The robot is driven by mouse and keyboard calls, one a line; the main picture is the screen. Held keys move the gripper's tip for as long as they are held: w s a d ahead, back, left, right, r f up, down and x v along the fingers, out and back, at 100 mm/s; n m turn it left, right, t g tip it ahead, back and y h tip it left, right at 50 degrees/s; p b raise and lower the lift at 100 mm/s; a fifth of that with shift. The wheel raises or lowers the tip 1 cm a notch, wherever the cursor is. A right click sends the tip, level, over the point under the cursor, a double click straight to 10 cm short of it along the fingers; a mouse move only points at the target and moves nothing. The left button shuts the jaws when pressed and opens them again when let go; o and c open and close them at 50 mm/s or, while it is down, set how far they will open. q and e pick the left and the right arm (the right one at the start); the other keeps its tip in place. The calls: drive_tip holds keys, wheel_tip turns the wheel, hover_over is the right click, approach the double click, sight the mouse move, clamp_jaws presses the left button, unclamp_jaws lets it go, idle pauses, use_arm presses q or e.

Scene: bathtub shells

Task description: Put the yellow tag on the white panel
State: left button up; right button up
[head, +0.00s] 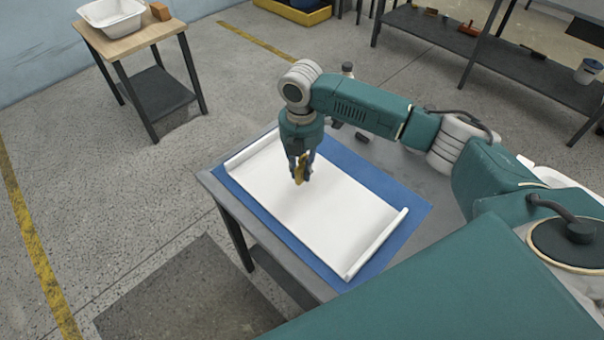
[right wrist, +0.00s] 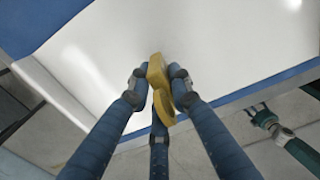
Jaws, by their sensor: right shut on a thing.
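The yellow tag (head: 300,169) is held between the fingers of my right gripper (head: 301,174), which is shut on it and points down over the white panel. In the right wrist view the tag (right wrist: 160,88) sits between the blue fingertips (right wrist: 158,80). The white panel (head: 320,210) has raised rolled edges at its two ends and lies on a blue mat on the table; it also fills much of the right wrist view (right wrist: 210,45). The tag appears above the panel's upper left part; I cannot tell whether it touches.
The blue mat (head: 415,208) lies on a grey table (head: 228,199). A small dark item (head: 361,137) is near the table's back edge. A side table (head: 125,43) with a white tub (head: 112,16) stands at upper left. The panel's surface is otherwise clear.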

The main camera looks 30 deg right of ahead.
sight(302, 176)
drive_tip(key=shift+f, duration=1.55)
drive_tip(key=o, duration=1)
drive_tip(key=shift+c, duration=0.2)
wheel_tip(302, 176, up, 12)
drive_tip(key=shift+r+b, duration=0.1)
drive_tip(key=shift+b, duration=0.9)
drive_tip(key=shift+a, duration=0.15)
